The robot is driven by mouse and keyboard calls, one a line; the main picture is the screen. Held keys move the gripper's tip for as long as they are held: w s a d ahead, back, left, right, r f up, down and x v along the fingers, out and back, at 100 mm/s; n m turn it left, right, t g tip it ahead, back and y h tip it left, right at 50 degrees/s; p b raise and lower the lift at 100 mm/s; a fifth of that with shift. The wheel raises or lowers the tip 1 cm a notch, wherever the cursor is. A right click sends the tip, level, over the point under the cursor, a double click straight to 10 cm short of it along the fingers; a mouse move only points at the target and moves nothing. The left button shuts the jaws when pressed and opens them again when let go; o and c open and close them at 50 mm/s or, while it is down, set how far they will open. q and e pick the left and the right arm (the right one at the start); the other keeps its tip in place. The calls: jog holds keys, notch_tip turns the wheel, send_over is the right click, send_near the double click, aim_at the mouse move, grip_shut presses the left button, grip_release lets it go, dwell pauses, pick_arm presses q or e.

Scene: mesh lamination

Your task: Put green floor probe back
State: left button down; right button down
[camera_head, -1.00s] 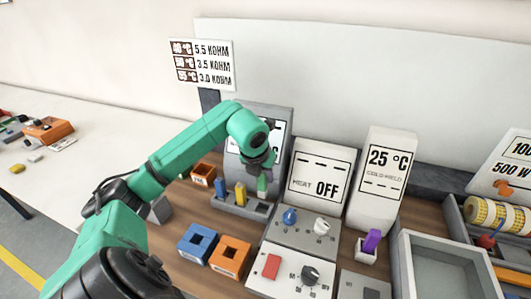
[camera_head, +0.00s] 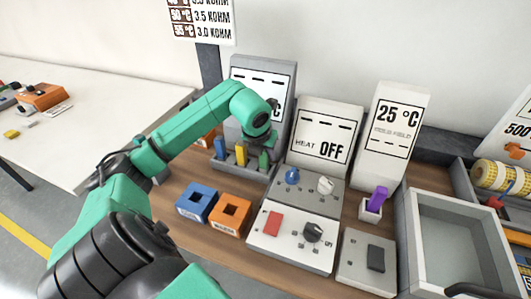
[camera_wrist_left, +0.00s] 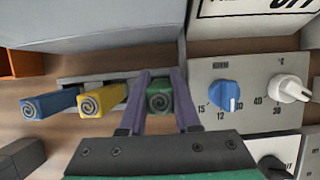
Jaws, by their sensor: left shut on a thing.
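The green floor probe (camera_head: 263,160) stands upright at the right end of a grey rack (camera_head: 233,173). My left gripper (camera_head: 262,147) is above it, with the fingers pointing down. In the left wrist view, the green probe (camera_wrist_left: 160,97) sits between the two purple-grey fingers (camera_wrist_left: 160,105), which are shut on it. A blue probe (camera_head: 220,147) and a yellow probe (camera_head: 240,153) stand in the same rack, to the left of the green one. The probe's lower end and its slot are hard to make out.
Blue (camera_head: 197,202) and orange (camera_head: 231,214) square blocks with holes stand in front of the rack. A heat panel with knobs (camera_head: 297,187) is close on the right. A purple probe (camera_head: 378,198) sits in a small holder farther right. A grey tray (camera_head: 412,235) is at the right.

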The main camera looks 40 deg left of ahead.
pick_arm(q)
jog(key=c, duration=0.5)
grip_release()
jog(key=shift+c, duration=0.2)
jog(key=v, duration=1.4)
jog(key=shift+r, duration=0.25)
jog(key=shift+s, duration=0.15)
